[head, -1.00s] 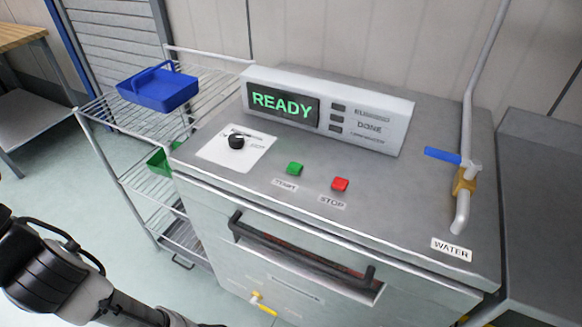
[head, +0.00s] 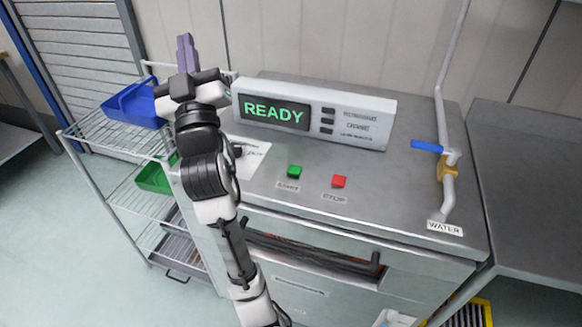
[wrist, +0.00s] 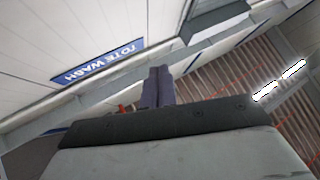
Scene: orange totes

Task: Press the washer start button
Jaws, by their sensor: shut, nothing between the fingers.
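The washer (head: 375,215) is a grey metal machine in the middle of the head view. Its green start button (head: 294,171) sits on the top near the front edge, above a small label. The red stop button (head: 339,181) is to its right. The display (head: 275,111) reads READY in green. My gripper (head: 186,50) is raised at the left of the washer, pointing up, away from the buttons. Its fingers are shut and empty; they also show in the wrist view (wrist: 158,85). My arm partly hides the dial on the washer's left.
A wire rack (head: 100,135) at left holds a blue tote (head: 135,104) and a green tote (head: 153,178). A water pipe with a blue-handled valve (head: 427,146) rises at the washer's right. The wrist view faces a ceiling and a TOTE WASH sign (wrist: 98,62).

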